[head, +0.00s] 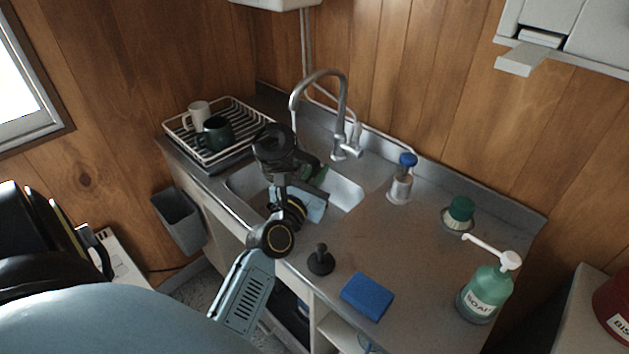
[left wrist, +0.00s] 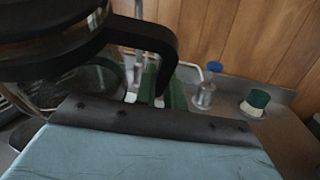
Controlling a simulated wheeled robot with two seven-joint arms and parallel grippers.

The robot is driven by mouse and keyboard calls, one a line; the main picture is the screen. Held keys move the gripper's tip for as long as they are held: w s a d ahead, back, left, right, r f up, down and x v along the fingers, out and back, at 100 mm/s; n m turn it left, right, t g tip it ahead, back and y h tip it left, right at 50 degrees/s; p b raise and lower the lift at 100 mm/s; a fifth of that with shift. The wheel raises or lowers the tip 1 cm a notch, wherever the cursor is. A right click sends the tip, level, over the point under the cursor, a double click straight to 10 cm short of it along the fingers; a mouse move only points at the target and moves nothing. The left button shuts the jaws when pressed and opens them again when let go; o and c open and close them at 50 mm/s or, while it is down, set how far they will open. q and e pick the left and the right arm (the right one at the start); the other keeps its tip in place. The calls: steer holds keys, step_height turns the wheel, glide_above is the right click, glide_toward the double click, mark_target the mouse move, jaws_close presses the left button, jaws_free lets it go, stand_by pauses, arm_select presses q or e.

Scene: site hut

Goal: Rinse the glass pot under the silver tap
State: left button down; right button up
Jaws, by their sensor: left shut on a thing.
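The glass pot (head: 272,141), with a dark top and a black band and handle, is held over the left part of the sink (head: 347,193). It also fills the upper left of the left wrist view (left wrist: 62,52). My left gripper (head: 312,170) is shut on the pot's black handle; its green fingertips show in the left wrist view (left wrist: 164,90). The silver tap (head: 341,100) arches over the sink, its spout end just above and right of the pot's top. I cannot tell whether water runs. My right gripper is not in view.
A dish rack (head: 243,108) with a white mug and a dark mug stands left of the sink. A blue-topped dispenser (head: 402,180), green brush (head: 460,210), black plug (head: 320,260), blue sponge (head: 367,296) and soap bottle (head: 485,290) stand on the right counter.

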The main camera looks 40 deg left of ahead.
arm_select(q)
steer(key=w+a+f+b, duration=0.1)
steer(key=w+a+b, duration=0.2)
steer(key=w, duration=0.4)
steer(key=shift+w+a+f, duration=0.3)
steer(key=shift+w+a, duration=0.05)
steer(key=shift+a, duration=0.2)
steer(key=shift+w+d, duration=0.1)
steer(key=shift+d, duration=0.1)
stand_by(0.4)
steer(key=shift+w+d, duration=0.2)
steer(key=shift+d, duration=0.2)
steer(key=shift+s+a, duration=0.1)
steer(key=shift+a, duration=0.05)
steer(key=shift+s+a, duration=0.2)
steer(key=shift+a, duration=0.25)
steer(key=shift+d, duration=0.15)
